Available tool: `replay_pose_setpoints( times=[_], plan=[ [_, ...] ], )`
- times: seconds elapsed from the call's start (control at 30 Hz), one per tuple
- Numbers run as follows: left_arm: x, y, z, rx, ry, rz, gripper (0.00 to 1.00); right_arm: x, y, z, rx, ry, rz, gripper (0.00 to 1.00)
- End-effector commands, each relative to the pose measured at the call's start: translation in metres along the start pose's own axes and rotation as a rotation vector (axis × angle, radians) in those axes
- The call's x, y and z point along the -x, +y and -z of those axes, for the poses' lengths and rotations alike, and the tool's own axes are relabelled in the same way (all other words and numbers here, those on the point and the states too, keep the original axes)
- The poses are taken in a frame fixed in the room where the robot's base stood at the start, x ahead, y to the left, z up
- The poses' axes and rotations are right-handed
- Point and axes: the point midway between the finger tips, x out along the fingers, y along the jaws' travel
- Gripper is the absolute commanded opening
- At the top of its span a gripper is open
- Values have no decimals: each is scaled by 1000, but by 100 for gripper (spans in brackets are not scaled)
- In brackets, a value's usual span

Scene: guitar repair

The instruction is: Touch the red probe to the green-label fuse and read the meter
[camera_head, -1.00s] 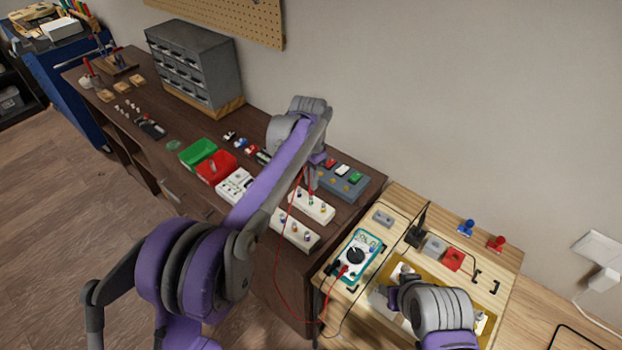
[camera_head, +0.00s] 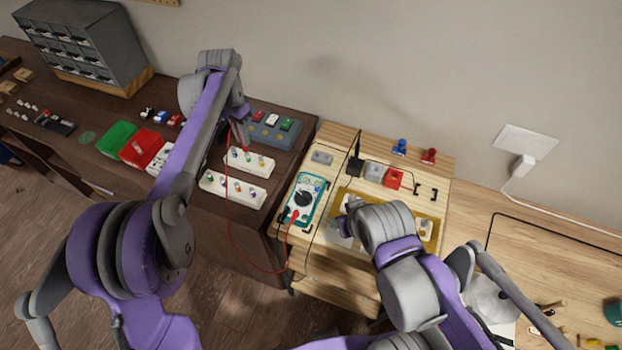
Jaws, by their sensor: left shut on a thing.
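My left gripper (camera_head: 238,128) is shut on the red probe, holding it above the back white strip (camera_head: 266,170). The probe is mostly hidden at the gripper; its red lead (camera_head: 230,225) hangs in a loop to the meter. Several small fuse-like pieces with coloured marks stand on the back strip and on the front white strip (camera_head: 214,189). They are too small to tell which has the green label, or whether the probe touches one. The teal-edged meter (camera_head: 318,188) lies on the light wooden bench; its reading is illegible. My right gripper (camera_head: 347,224) is over the yellow tray, its fingers unclear.
A grey box with coloured switches (camera_head: 256,133) stands behind the strips. Green (camera_head: 117,138) and red (camera_head: 140,147) bins are to the left. A red block (camera_head: 393,179) and a black stand (camera_head: 355,165) are behind the yellow tray (camera_head: 431,246). Black leads cross the bench.

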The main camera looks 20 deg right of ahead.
Motion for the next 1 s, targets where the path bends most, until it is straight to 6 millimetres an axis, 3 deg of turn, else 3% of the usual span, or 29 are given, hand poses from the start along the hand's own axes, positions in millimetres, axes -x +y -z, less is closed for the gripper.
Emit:
replay_pose_setpoints(
  times=[0.37,1.0],
  plan=[
    [3,0,0,0,0,0,0,1,0,2,0,2,0,46],
    [59,-1,3,0,2,3,0,18,0,33,0,37,0,46]
  ],
)
